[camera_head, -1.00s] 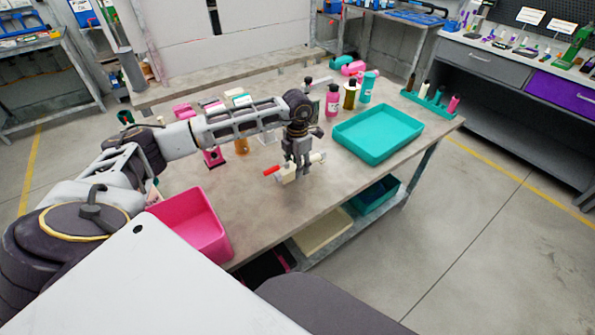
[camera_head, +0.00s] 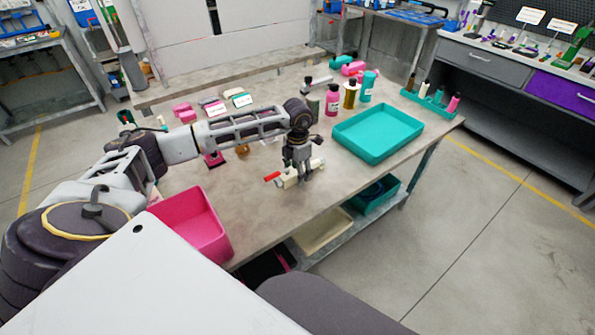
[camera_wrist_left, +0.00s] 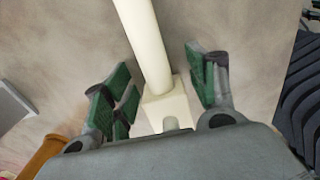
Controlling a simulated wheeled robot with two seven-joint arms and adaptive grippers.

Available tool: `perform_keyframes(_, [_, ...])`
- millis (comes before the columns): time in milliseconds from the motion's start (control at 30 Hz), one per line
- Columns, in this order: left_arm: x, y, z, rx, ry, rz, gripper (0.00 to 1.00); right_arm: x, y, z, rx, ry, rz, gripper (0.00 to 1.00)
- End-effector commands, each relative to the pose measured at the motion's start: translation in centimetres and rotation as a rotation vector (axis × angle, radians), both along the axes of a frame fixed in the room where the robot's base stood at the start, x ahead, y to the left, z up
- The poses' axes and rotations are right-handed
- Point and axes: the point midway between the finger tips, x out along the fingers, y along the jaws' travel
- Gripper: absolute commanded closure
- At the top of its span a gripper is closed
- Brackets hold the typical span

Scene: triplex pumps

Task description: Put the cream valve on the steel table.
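The cream valve (camera_head: 290,181), with a red handle, lies on the near part of the grey-brown table top (camera_head: 262,205), left of the teal tray. My left gripper (camera_head: 304,177) points down over it. In the left wrist view, the cream valve (camera_wrist_left: 165,108) sits between the green finger pads of my left gripper (camera_wrist_left: 163,90), with gaps on both sides. The fingers are open around it. The red handle is not seen in that view. My right gripper is not in view.
A teal tray (camera_head: 345,141) is right of the valve. A pink bin (camera_head: 226,238) stands at the near left edge. Several bottles, including a pink one (camera_head: 332,103), stand behind. Bare table top lies between the pink bin and the valve.

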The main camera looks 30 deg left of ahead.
Motion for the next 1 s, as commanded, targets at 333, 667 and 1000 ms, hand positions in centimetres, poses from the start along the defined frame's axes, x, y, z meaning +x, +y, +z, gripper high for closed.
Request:
perform_keyframes(333, [0.0, 0.0, 0.0, 0.000, 0.000, 0.000, 0.38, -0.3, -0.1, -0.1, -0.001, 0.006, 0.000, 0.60])
perform_keyframes(667, [0.1, 0.0, 1.9, 0.000, -0.002, 0.000, 0.38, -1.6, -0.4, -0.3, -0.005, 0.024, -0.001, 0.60])
perform_keyframes(1000, [0.1, 0.0, 6.8, 0.000, -0.003, -0.001, 0.38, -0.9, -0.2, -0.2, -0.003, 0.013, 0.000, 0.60])
